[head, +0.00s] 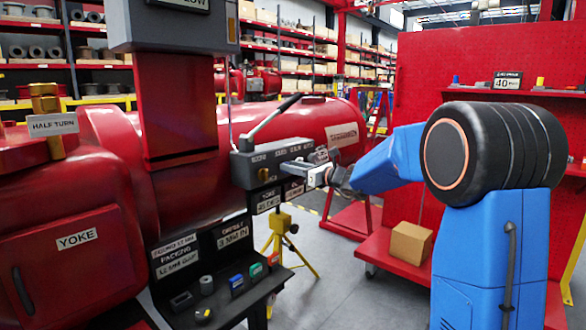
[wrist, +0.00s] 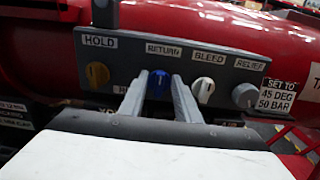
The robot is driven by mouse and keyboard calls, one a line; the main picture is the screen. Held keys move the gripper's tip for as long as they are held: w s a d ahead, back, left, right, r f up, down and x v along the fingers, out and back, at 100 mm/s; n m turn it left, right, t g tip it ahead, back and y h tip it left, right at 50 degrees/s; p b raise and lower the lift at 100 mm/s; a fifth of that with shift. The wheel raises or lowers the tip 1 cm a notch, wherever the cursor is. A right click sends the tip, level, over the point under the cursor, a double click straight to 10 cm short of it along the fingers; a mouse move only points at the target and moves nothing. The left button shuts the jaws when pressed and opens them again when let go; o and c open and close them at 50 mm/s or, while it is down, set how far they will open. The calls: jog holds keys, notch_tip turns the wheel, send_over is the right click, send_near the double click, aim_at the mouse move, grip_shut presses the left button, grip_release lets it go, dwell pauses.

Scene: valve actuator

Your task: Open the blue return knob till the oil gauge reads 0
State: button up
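The blue return knob (wrist: 158,84) sits on the grey control panel (wrist: 120,62), under the RETURN label, in the wrist view. My gripper (wrist: 160,80) is at the panel, with one finger on each side of the blue knob. The fingers stand apart, and I see no clear contact with the knob. In the head view my gripper (head: 322,174) reaches the right end of the grey valve block (head: 255,165) and hides the knob there. I can make out no oil gauge reading in either view.
A yellow-brown knob (wrist: 97,74) under HOLD is left of the blue knob. A white knob (wrist: 203,90) under BLEED and a grey RELIEF knob (wrist: 245,95) are to its right. A lever (head: 273,117) rises above the block. A small bench (head: 255,300) stands below.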

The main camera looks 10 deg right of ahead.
jog(key=shift+c, duration=0.3)
grip_shut()
jog(key=shift+s+a+f+n, duration=0.1)
jog(key=shift+a+f+n, duration=0.1)
jog(key=shift+n, duration=2.55)
jog(key=shift+s+a+f+n, duration=0.1)
jog(key=shift+s+f+n, duration=0.05)
jog(key=shift+n, duration=2.65)
jog(key=shift+s+a+f+n, duration=0.1)
jog(key=shift+f+n, duration=0.1)
jog(key=shift+n, duration=2.55)
